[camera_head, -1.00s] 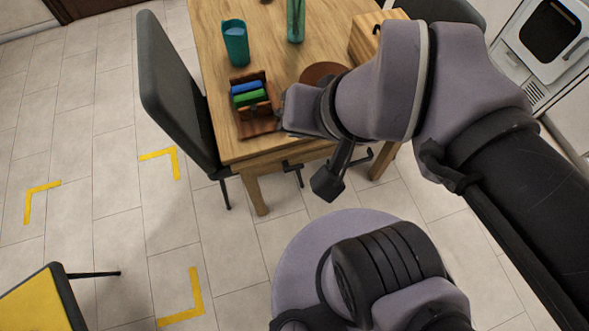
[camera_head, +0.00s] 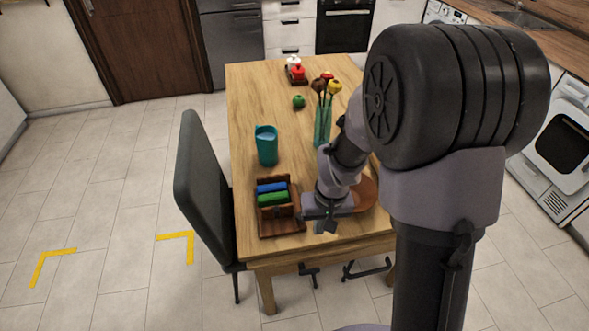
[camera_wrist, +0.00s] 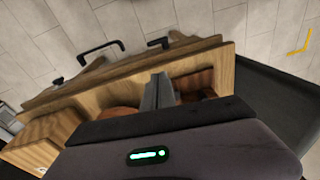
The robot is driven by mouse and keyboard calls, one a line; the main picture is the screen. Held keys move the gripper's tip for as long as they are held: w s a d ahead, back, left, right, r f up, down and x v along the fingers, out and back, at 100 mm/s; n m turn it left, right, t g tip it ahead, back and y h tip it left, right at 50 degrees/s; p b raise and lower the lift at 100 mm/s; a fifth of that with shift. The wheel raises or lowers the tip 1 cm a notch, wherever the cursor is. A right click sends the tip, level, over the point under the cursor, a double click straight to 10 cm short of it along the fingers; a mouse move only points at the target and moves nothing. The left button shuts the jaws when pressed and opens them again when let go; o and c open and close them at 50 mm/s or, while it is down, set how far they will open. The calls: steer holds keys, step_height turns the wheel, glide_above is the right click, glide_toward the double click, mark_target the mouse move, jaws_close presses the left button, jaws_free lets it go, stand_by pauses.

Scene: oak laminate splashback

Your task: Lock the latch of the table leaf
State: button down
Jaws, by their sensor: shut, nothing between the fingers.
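The wooden table (camera_head: 345,232) stands in front of me, with its near edge facing me. Two black metal fittings, a smaller one (camera_head: 310,270) and a longer bent one (camera_head: 367,268), stick out below that edge. In the wrist view the longer fitting (camera_wrist: 100,48) and the smaller one (camera_wrist: 158,42) lie beyond the table edge. I cannot tell which belongs to the leaf's latch, and the leaf's seam is not clear. My gripper (camera_head: 325,227) is shut and empty above the near part of the tabletop; its fingers (camera_wrist: 158,88) are together, apart from both fittings.
A brown caddy (camera_head: 281,226) with blue and green items stands left of my gripper. A teal cup (camera_head: 267,146), a green vase (camera_head: 322,122) and a brown round dish (camera_head: 364,194) are close by. A dark chair (camera_head: 205,190) stands at the left. Floor before the table is clear.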

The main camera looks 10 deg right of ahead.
steer(key=g, duration=0.1)
glide_above(315, 270)
step_height(315, 270, down, 8)
steer(key=shift+d+f+n, duration=0.1)
steer(key=shift+d+n, duration=0.3)
steer(key=shift+d, duration=0.05)
steer(key=f+b, duration=0.2)
steer(key=f, duration=0.2)
steer(key=f+b, duration=0.2)
steer(key=f, duration=0.3)
steer(key=f+b, duration=0.1)
steer(key=f, duration=0.4)
steer(key=shift+a+b, duration=0.35)
steer(key=shift+b, duration=0.05)
